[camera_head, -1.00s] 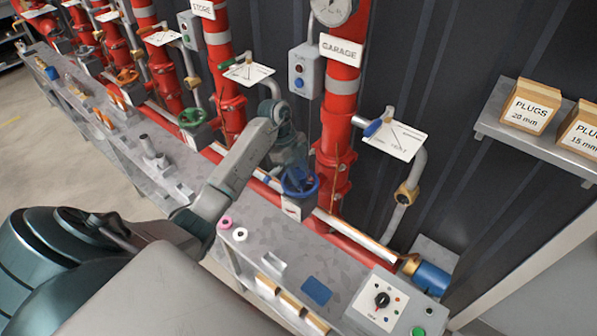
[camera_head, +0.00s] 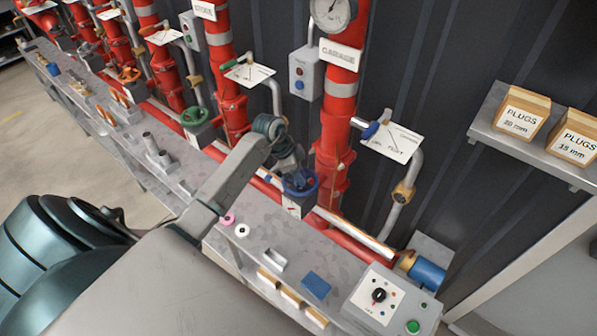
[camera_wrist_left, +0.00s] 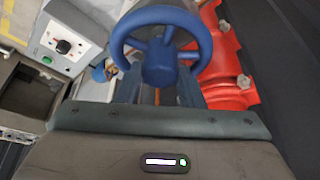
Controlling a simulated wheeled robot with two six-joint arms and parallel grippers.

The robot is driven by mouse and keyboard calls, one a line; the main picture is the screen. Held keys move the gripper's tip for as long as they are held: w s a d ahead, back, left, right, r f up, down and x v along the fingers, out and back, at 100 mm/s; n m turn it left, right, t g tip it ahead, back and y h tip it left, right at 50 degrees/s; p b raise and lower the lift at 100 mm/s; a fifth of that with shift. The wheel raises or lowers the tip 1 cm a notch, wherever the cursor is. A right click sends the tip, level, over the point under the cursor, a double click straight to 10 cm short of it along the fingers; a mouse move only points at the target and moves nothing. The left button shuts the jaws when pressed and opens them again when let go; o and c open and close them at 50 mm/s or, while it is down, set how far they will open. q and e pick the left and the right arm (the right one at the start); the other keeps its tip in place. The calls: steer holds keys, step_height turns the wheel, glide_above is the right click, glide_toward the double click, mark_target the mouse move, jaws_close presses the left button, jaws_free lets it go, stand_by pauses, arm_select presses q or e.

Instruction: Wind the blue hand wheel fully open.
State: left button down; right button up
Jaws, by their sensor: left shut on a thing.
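The blue hand wheel (camera_head: 301,186) sits on a small pale block in front of the red pipe marked GARAGE. It fills the top middle of the left wrist view (camera_wrist_left: 162,45), with its rim, spokes and hub showing. My left gripper (camera_head: 298,178) comes down on the wheel from above and behind the forearm. In the wrist view its two fingers (camera_wrist_left: 160,88) reach to the wheel on either side of the hub, and it is shut on the wheel. The exact contact points are partly hidden by the wheel. My right gripper is not in view.
A grey bench (camera_head: 275,237) below the wheel holds pink and white rings, a blue pad (camera_head: 316,284) and a control box (camera_head: 387,300) with a knob. Red pipes (camera_head: 333,140) stand close behind. A shelf (camera_head: 540,146) with plug boxes is at right.

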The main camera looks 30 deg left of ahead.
arm_select(q)
steer(key=c, duration=1.1)
jaws_free()
steer(key=m+g+b, duration=0.1)
steer(key=m, duration=0.2)
steer(key=m+g+h+b, duration=0.1)
steer(key=m+b, duration=0.1)
steer(key=m, duration=0.1)
steer(key=shift+w+f, duration=0.2)
steer(key=shift+m+g+b, duration=0.3)
steer(key=shift+m+b, duration=0.05)
steer(key=shift+m, duration=0.25)
steer(key=shift+r+m, duration=0.15)
steer(key=shift+m, duration=0.35)
steer(key=shift+c, duration=0.2)
